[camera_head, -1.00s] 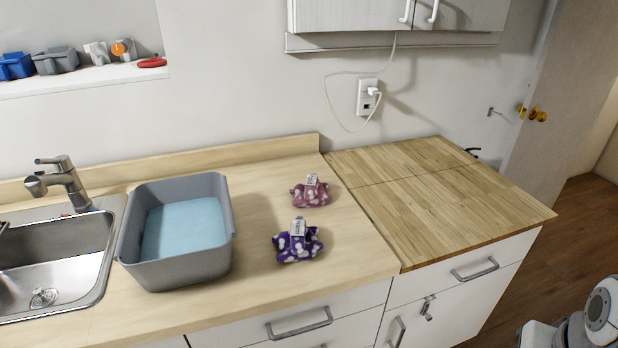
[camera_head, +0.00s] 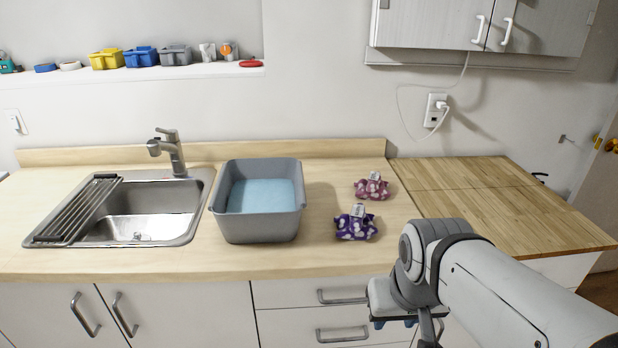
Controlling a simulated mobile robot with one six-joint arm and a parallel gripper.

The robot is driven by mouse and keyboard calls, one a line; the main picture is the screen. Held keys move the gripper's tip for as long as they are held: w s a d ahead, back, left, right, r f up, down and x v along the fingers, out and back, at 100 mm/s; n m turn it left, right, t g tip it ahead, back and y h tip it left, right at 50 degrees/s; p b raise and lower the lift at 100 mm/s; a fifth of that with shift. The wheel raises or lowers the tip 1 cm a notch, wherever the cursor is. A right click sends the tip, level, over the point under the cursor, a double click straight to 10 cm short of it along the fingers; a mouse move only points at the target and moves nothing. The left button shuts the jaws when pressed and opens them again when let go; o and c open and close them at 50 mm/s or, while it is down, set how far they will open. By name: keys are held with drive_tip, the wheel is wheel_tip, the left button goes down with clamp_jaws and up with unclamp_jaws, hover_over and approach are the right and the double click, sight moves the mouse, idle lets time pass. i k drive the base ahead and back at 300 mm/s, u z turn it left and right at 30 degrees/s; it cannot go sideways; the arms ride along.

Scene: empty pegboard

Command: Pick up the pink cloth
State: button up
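The pink cloth (camera_head: 372,187) lies crumpled on the light wood counter, with a white tag standing up from it. A purple cloth (camera_head: 355,226) with white spots and a tag lies just in front of it, apart from it. My arm reaches in from the lower right, in front of the counter. My gripper (camera_head: 408,322) is at the bottom of the view, well short of both cloths and touching neither. Its fingers are mostly hidden or cut off by the frame edge.
A grey basin (camera_head: 259,232) with a blue bottom stands left of the cloths. Left of it is a metal sink (camera_head: 150,212) with a faucet (camera_head: 170,150) and a rack (camera_head: 78,208). A butcher-block top (camera_head: 490,195) to the right is bare. A cabinet (camera_head: 440,20) hangs above.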

sight(373, 188)
drive_tip(key=i, duration=1)
drive_tip(key=u, duration=0.05)
